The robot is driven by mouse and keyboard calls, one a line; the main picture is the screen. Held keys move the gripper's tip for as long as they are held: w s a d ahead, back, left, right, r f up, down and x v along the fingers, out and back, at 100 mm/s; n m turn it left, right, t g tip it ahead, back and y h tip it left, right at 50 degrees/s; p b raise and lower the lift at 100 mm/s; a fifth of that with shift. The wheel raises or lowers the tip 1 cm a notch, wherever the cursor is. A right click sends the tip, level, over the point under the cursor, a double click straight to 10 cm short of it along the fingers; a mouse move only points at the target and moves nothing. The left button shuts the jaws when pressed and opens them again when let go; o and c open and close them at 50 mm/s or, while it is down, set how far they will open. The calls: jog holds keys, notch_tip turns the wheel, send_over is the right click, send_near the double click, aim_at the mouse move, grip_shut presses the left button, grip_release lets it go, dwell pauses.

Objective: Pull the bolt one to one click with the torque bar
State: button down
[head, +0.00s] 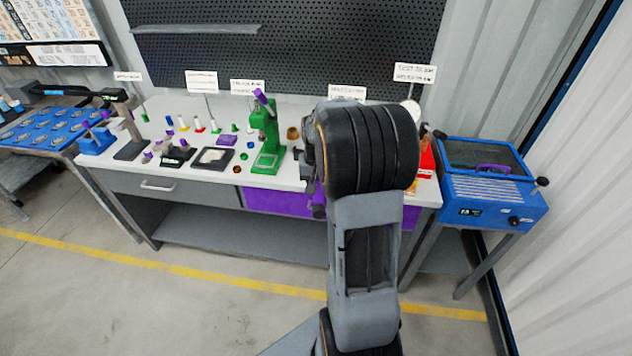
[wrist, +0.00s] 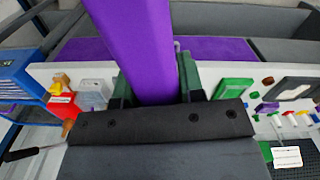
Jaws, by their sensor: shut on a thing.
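In the wrist view my gripper (wrist: 155,85) is shut on a thick purple bar (wrist: 132,40), which appears to be the torque bar. The bar runs away from the fingers to the top edge of the view, where its far end is cut off. Dark green finger parts show on both sides of it. In the head view my own arm hides the gripper, and only a small purple piece shows beside the wrist. I cannot make out bolt one in either view, nor whether the bar touches a bolt.
The white workbench (head: 226,175) carries a green press (head: 268,145), a black tray (head: 214,159) and several small coloured parts. A blue machine (head: 490,190) stands at the right. Blue fixtures (head: 40,128) lie on the left table. The floor (head: 200,300) in front is clear.

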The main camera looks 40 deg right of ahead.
jog(key=shift+d, duration=0.25)
jog(key=shift+s+f, duration=0.1)
jog(key=shift+f+b, duration=1.9)
jog(key=shift+f, duration=0.45)
jog(key=shift+a, duration=0.2)
jog(key=shift+w+a+m+p, duration=1.75)
jog(key=shift+w+a+m, duration=3.05)
jog(key=shift+w, duration=3.05)
jog(key=s+d+n+b, duration=0.1)
jog(key=s+n+b, duration=0.1)
jog(key=s+n, duration=0.2)
jog(key=shift+s+d, duration=0.25)
jog(key=shift+s, duration=1)
